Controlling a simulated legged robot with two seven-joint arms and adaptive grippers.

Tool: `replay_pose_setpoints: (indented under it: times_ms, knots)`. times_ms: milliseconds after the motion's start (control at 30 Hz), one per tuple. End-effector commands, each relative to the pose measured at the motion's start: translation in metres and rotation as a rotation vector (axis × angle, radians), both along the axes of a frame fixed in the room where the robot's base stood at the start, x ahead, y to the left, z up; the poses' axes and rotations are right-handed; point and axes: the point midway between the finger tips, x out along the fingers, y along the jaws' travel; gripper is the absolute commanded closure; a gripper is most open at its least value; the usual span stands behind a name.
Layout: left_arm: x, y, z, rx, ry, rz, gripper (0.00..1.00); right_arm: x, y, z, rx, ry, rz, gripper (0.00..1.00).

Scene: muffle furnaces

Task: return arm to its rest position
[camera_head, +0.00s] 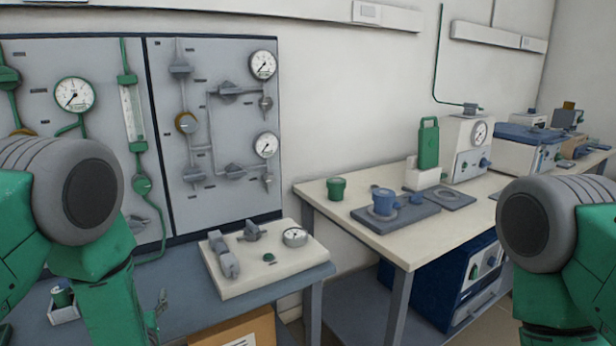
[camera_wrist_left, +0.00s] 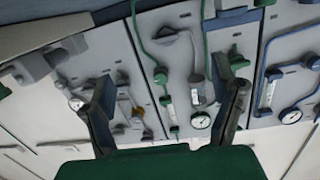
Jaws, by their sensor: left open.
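My left arm (camera_head: 95,230), green with a grey joint, comes in from the left in the head view, in front of the gauge panels. I cannot make out its gripper there. In the left wrist view my left gripper (camera_wrist_left: 170,95) is open, its two dark fingers spread wide with nothing between them. The panels, with pipes and gauges, show tilted beyond the fingers, apart from them. My right arm (camera_head: 560,240) shows at the right edge of the head view, bent at its grey joint. Its gripper is out of view.
A grey gauge panel (camera_head: 225,110) stands behind a blue-grey table with a white valve block (camera_head: 270,275). To the right a cream bench (camera_head: 330,215) holds a green cup (camera_head: 337,189), a blue device (camera_head: 383,201) and a gauge box (camera_head: 468,150). A blue cabinet stands beneath.

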Motion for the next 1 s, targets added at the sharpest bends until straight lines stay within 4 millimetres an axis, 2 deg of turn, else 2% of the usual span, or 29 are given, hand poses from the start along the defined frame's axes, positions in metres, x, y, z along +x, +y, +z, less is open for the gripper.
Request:
replay_pose_setpoints:
  times_ms: [267,367,467,567,633,700,800,900,1000]
  knots:
    - [-0.043,-0.014,-0.058,-0.061,0.24,-0.086,0.21,0.0,0.0,0.0,-0.001,-0.001,-0.001,0.6]
    - [-0.068,-0.021,-0.084,-0.092,0.359,-0.124,0.21,0.0,0.0,0.0,-0.001,0.0,-0.001,0.6]
    - [-0.102,-0.029,-0.112,-0.128,0.501,-0.169,0.21,0.0,0.0,0.0,-0.001,0.0,-0.001,0.6]
    - [-0.152,-0.041,-0.142,-0.176,0.687,-0.225,0.21,0.0,0.0,0.0,-0.001,0.0,-0.001,0.6]
    - [-0.199,-0.052,-0.162,-0.216,0.843,-0.271,0.21,0.0,0.0,0.0,-0.001,0.0,-0.001,0.6]
    - [-0.246,-0.061,-0.174,-0.255,0.994,-0.314,0.21,0.0,0.0,0.0,0.0,0.0,-0.001,0.6]
    - [-0.304,-0.071,-0.182,-0.3,1.171,-0.364,0.21,0.0,0.0,0.0,0.0,0.0,-0.001,0.6]
    - [-0.344,-0.078,-0.182,-0.331,1.294,-0.399,0.21,0.0,0.0,0.0,0.0,0.0,-0.001,0.6]
    - [-0.367,-0.081,-0.18,-0.347,1.362,-0.419,0.21,0.0,0.0,0.0,-0.001,0.0,-0.001,0.6]
